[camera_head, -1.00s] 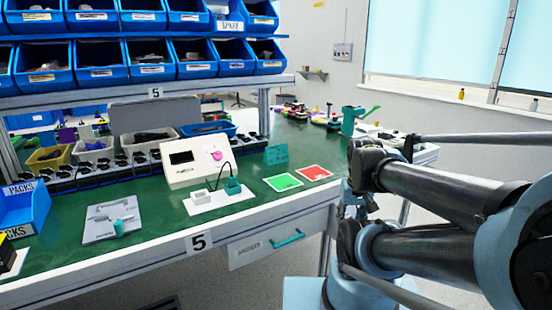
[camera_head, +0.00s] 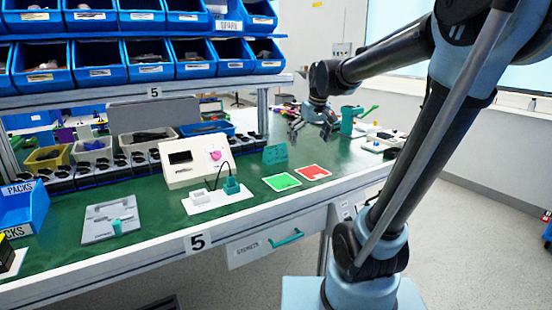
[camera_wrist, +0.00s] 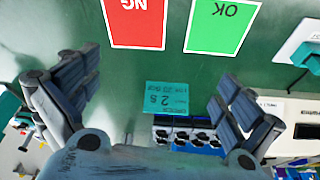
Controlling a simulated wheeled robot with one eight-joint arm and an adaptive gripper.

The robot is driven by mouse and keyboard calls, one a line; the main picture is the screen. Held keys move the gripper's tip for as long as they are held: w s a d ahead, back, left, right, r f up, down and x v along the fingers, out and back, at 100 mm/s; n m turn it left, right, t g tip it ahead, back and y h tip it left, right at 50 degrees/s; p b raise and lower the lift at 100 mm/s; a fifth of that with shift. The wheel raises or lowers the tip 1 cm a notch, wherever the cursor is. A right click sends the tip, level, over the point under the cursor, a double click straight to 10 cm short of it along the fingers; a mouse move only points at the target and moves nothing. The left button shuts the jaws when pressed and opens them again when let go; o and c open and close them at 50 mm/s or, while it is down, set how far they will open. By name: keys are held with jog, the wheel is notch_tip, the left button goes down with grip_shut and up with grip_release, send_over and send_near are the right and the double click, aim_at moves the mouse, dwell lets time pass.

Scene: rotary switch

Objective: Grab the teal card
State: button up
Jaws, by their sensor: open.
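The teal card (camera_head: 275,154) stands on the green bench top, behind the green and red cards and right of the white device. In the wrist view the teal card (camera_wrist: 167,98) carries dark print that reads upside down, and it lies between my fingers, apart from them. My gripper (camera_head: 312,128) is open and empty above the bench, to the right of the card in the head view. In the wrist view its two fingers (camera_wrist: 155,95) are spread wide at left and right.
A green OK card (camera_wrist: 222,25) and a red NG card (camera_wrist: 137,22) lie flat nearby. A white device with a pink knob (camera_head: 215,155) stands left of the teal card. A teal clamp-like tool (camera_head: 349,118) stands right of my gripper. Black holders line the back.

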notch_tip(320, 180, up, 3)
jog(key=n, duration=0.2)
send_over(274, 153)
jog(key=s+d, duration=0.2)
jog(key=d, duration=0.1)
jog(key=shift+y, duration=0.4)
jog(key=x, duration=1.1)
jog(key=shift+w, duration=0.35)
jog(key=shift+x, duration=2.8)
jog(key=shift+s, duration=0.1)
jog(key=shift+c, duration=0.6)
jog(key=c, duration=0.4)
